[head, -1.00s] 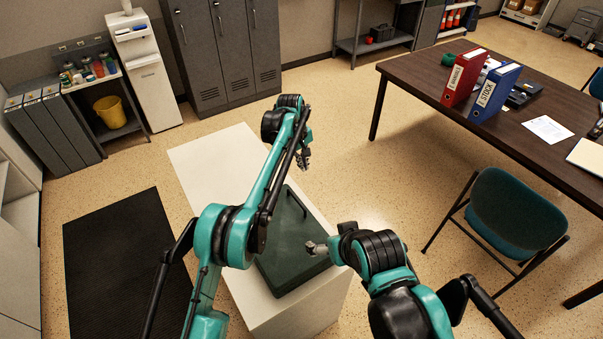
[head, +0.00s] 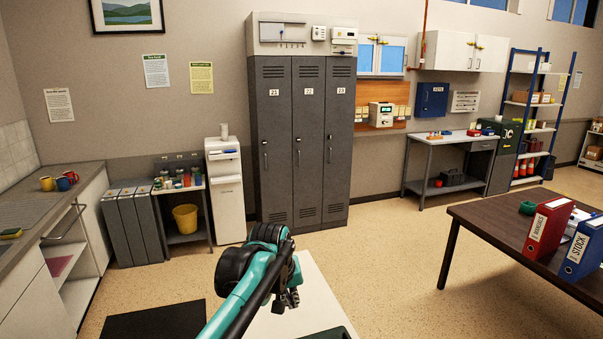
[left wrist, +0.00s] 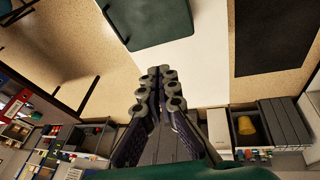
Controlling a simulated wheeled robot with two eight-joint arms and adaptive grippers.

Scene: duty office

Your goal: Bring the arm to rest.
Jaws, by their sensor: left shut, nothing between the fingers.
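My left gripper (head: 286,299) hangs at the end of my teal and black left arm in the head view, over the white bench top (head: 313,290). In the left wrist view my left gripper (left wrist: 159,75) shows its fingers together, shut with nothing between them. A dark green case (left wrist: 150,20) lies flat on the white top, apart from the fingers; only its edge shows at the bottom of the head view. My right arm and gripper are out of both current views.
A dark table (head: 500,245) with a red binder (head: 547,228) and a blue binder (head: 583,250) stands at the right. Grey lockers (head: 302,150) stand behind. A black mat (head: 155,322) lies on the floor at the left. Open floor lies between bench and table.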

